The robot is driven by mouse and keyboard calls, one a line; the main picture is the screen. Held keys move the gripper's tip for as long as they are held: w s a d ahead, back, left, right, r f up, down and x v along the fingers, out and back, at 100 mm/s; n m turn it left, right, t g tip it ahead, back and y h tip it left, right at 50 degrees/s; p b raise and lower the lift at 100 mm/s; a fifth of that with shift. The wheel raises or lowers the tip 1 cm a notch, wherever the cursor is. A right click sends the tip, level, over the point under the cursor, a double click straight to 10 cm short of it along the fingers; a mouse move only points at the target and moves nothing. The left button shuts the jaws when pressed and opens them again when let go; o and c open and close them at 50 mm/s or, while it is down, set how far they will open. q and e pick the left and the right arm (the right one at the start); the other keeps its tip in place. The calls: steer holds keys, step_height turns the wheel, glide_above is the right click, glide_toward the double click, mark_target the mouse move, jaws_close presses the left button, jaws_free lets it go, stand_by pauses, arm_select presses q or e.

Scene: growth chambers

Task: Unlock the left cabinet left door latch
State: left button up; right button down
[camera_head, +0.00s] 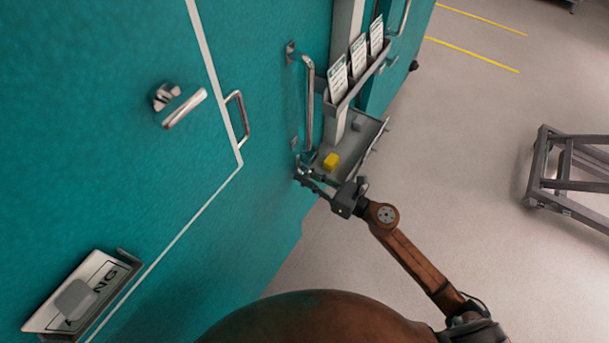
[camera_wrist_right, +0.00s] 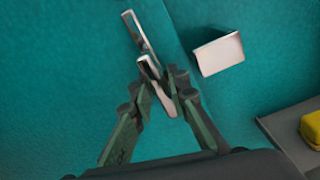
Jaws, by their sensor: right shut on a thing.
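The teal cabinet (camera_head: 110,60) fills the left of the head view. A chrome latch lever (camera_head: 183,108) sticks out of its upper door, well away from my gripper. My right gripper (camera_head: 301,174) is at the cabinet face, just below the lower end of a long chrome handle (camera_head: 309,110). In the right wrist view my right gripper (camera_wrist_right: 162,84) is shut on a chrome latch lever (camera_wrist_right: 152,72), with one finger on each side. The head view does not clearly show the held part. My left gripper is not in view.
A grey tray (camera_head: 362,140) with a yellow block (camera_head: 331,161) sits close beside my right gripper. Above it is a card rack (camera_head: 357,75). A looped chrome handle (camera_head: 240,118) is to the left. A grey metal frame (camera_head: 570,175) stands right; floor between is clear.

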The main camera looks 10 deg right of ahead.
stand_by(0.4)
steer(key=c, duration=1.8)
jaws_free()
steer(key=shift+c, duration=0.2)
steer(key=v, duration=1.2)
